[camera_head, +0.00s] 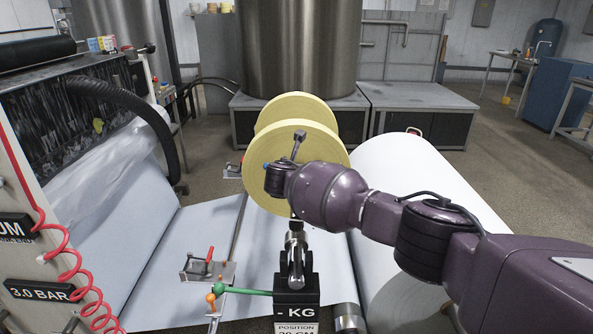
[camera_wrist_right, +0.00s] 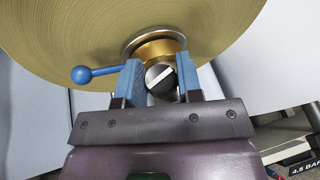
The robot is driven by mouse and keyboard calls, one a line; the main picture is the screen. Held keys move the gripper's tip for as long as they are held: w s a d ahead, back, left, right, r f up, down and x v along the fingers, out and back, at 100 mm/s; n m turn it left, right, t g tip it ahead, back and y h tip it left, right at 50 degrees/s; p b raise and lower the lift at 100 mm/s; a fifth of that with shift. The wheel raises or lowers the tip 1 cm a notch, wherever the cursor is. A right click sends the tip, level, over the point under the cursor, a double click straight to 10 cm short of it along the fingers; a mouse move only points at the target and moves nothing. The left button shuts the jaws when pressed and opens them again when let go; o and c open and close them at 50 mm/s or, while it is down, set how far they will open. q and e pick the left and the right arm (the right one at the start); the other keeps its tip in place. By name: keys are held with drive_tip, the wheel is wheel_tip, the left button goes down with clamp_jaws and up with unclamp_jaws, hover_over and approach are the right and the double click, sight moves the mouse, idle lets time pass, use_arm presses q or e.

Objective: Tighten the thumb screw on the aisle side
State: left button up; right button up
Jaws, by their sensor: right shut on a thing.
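The thumb screw (camera_wrist_right: 160,80) is a dark round knob with a white stripe, seen in the right wrist view. It sits in front of a brass collar (camera_wrist_right: 157,47) at the middle of a yellow roll (camera_wrist_right: 60,35). A lever with a blue ball end (camera_wrist_right: 82,75) sticks out to the left of the collar. My right gripper (camera_wrist_right: 158,70) has its two blue fingers on either side of the knob and is shut on it. In the head view my right gripper (camera_head: 268,176) is at the near face of the yellow roll (camera_head: 318,165); my wrist hides the knob there. My left gripper is out of view.
A wide white paper roll (camera_head: 400,180) lies right of the yellow roll, under my right arm. A small red-handled clamp (camera_head: 208,266), a green-knobbed lever (camera_head: 245,291) and a black KG post (camera_head: 296,300) stand in front. Red coiled hose (camera_head: 75,265) hangs at left.

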drive_tip(key=m+h+b, duration=0.1)
drive_tip(key=f+m+g+h, duration=0.1)
drive_tip(key=shift+a+m+h+b, duration=0.1)
drive_tip(key=shift+m+h+b, duration=0.2)
drive_tip(key=shift+h+b, duration=0.1)
drive_tip(key=shift+m+g+h+b, duration=0.6)
drive_tip(key=shift+m+h+b, duration=0.2)
drive_tip(key=shift+m+h, duration=0.1)
drive_tip(key=shift+r+m+g+h+b, duration=0.15)
drive_tip(key=shift+m+g+h+b, duration=0.25)
drive_tip(key=shift+m+h, duration=0.1)
drive_tip(key=shift+r, duration=0.25)
drive_tip(key=o, duration=0.6)
drive_tip(key=shift+o, duration=0.2)
drive_tip(key=shift+r, duration=0.1)
